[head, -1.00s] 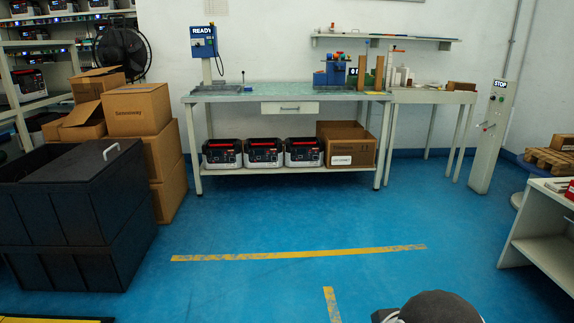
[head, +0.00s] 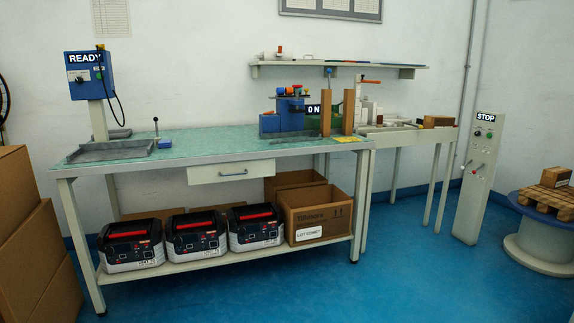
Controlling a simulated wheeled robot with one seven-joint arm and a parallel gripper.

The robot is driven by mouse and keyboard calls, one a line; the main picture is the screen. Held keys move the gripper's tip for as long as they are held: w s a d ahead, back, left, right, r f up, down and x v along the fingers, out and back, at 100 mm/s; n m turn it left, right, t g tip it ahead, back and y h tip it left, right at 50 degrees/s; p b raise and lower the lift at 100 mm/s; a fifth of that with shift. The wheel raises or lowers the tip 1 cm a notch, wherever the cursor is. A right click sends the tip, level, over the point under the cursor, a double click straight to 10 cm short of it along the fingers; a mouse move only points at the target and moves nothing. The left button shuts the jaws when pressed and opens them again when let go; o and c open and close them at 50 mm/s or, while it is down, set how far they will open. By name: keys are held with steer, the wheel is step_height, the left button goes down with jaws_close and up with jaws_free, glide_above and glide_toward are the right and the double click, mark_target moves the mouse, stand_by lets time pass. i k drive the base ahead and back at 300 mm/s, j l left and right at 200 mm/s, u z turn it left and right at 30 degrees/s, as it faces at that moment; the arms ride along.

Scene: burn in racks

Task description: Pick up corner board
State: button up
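Two upright brown strips, which look like corner boards, stand near the right end of the green-topped workbench (head: 225,143). The left corner board (head: 325,112) and the right corner board (head: 349,111) stand apart with a small gap between them. A yellow label or sheet lies at their foot. I cannot tell which one the task means. My gripper is not in view.
A blue fixture (head: 283,118) stands left of the boards. A side table (head: 412,136) with a brown block adjoins the bench's right end. A STOP post (head: 478,175) stands further right. Cardboard boxes (head: 28,230) are at left. The blue floor in front is clear.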

mark_target(325, 94)
steer(key=i+j+z, duration=0.3)
steer(key=i+j, duration=0.15)
steer(key=i+j+z, duration=0.25)
steer(key=i+j, duration=0.15)
steer(key=j, duration=0.25)
